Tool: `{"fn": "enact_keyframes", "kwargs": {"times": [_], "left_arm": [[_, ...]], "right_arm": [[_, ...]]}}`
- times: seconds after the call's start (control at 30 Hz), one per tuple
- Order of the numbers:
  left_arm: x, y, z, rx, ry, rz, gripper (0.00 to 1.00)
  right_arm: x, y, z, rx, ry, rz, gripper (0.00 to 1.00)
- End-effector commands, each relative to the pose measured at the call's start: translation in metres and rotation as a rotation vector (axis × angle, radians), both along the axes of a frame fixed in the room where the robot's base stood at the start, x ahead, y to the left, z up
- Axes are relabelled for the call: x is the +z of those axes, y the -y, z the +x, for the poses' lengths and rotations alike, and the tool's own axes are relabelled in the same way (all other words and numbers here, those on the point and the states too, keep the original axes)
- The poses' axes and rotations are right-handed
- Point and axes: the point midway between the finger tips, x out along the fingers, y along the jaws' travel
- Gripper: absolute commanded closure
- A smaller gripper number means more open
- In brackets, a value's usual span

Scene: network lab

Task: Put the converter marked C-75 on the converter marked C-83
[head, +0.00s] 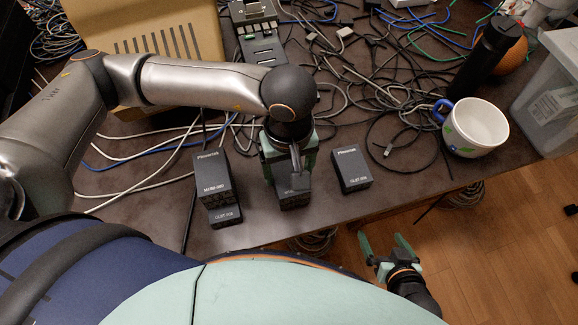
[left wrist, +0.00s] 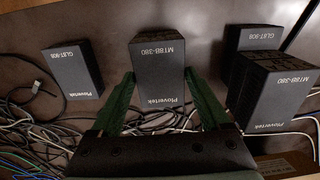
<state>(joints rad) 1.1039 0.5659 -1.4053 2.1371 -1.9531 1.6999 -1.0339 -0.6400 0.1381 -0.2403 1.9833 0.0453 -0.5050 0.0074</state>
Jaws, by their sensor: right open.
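The boxes I see carry the marks MT8B-380 and GL8T-908; I read no C-75 or C-83. My left gripper (head: 290,165) has its green fingers against both sides of a black MT8B-380 converter (left wrist: 160,68); in the head view this box (head: 295,199) is partly hidden by the gripper. On the left, another MT8B-380 converter (head: 210,180) overlaps a GL8T-908 converter (head: 226,215), apparently resting on it. A separate GL8T-908 converter (head: 352,171) lies on the right; it also shows in the left wrist view (left wrist: 72,73). My right gripper (head: 388,247) is open and empty beyond the table's front edge.
Cables (head: 350,95) tangle over the back of the dark table. A white mug (head: 476,128) with a blue handle, a black bottle (head: 487,58) and a clear bin (head: 550,95) stand at right. A tan vented case (head: 155,45) stands at back left.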

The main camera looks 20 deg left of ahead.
Motion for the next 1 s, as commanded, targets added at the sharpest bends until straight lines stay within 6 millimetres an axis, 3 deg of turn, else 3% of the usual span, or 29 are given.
{"fn": "enact_keyframes", "kwargs": {"times": [0.17,0.53,1.0], "left_arm": [[0.001,0.000,0.000,0.000,0.000,0.000,0.00],[0.008,0.001,0.000,-0.001,0.001,-0.002,0.00],[0.102,0.001,0.001,-0.002,0.004,-0.002,0.00]], "right_arm": [[0.002,0.000,0.001,0.000,0.003,0.001,0.00],[0.011,0.000,0.003,-0.002,0.016,0.002,0.00],[0.007,0.005,0.002,-0.009,0.013,-0.006,0.00]]}}
